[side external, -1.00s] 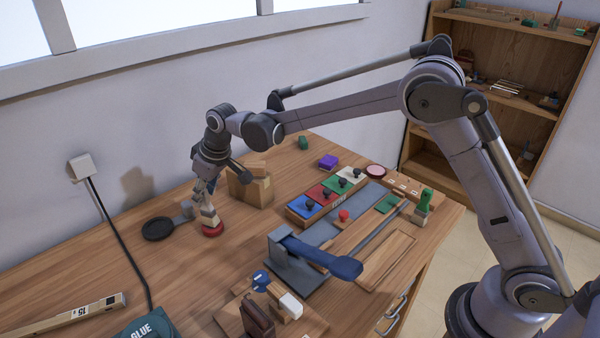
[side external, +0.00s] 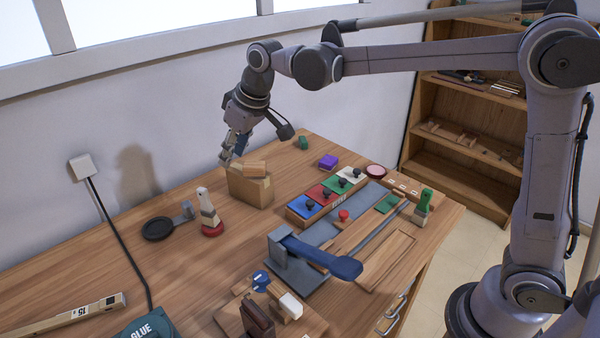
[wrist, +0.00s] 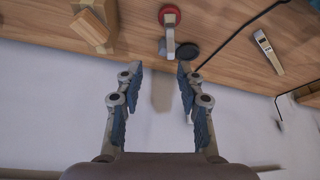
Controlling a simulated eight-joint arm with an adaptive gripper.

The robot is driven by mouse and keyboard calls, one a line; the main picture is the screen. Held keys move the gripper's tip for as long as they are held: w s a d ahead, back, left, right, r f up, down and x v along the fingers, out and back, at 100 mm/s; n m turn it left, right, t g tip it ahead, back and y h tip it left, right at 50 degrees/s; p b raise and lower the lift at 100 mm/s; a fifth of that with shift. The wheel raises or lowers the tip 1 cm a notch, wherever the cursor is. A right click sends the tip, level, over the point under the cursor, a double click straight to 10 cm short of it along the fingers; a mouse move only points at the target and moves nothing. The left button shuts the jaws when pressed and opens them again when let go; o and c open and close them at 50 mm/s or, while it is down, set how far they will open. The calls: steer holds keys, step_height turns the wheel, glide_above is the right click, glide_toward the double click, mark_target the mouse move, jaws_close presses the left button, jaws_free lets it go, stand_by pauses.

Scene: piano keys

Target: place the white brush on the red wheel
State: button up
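The white brush (side external: 206,204) has a white top and a beige lower part. It stands roughly upright on the red wheel (side external: 213,231), which lies on the table in the side view. In the wrist view the brush (wrist: 170,40) lies over part of the red wheel (wrist: 168,13) near the top edge. My gripper (side external: 226,160) is above and to the right of the brush, apart from it, near the cardboard box. In the wrist view my gripper (wrist: 158,72) has its fingers spread with nothing between them.
A cardboard box (side external: 250,190) with a wooden block (side external: 254,168) on top stands right of the brush. A black round pan (side external: 158,229) lies left of it. A row of coloured buttons (side external: 325,197) and a blue-handled lever (side external: 325,258) are to the right.

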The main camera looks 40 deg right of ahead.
steer(key=s+d+r+m+t, duration=0.1)
steer(key=s+d, duration=0.3)
steer(key=s, duration=0.3)
steer(key=s+d+m, duration=0.1)
steer(key=s+d, duration=0.3)
steer(key=s, duration=0.2)
steer(key=s+d+f+m, duration=0.1)
steer(key=s+d+f, duration=0.1)
steer(key=s, duration=0.4)
steer(key=s+d+f+t+h, duration=0.1)
steer(key=s+d+f, duration=0.2)
steer(key=s+f, duration=0.1)
steer(key=shift+s+d+f+m+t+h, duration=0.15)
steer(key=shift+s+m+t+h, duration=0.2)
steer(key=shift+s, duration=0.55)
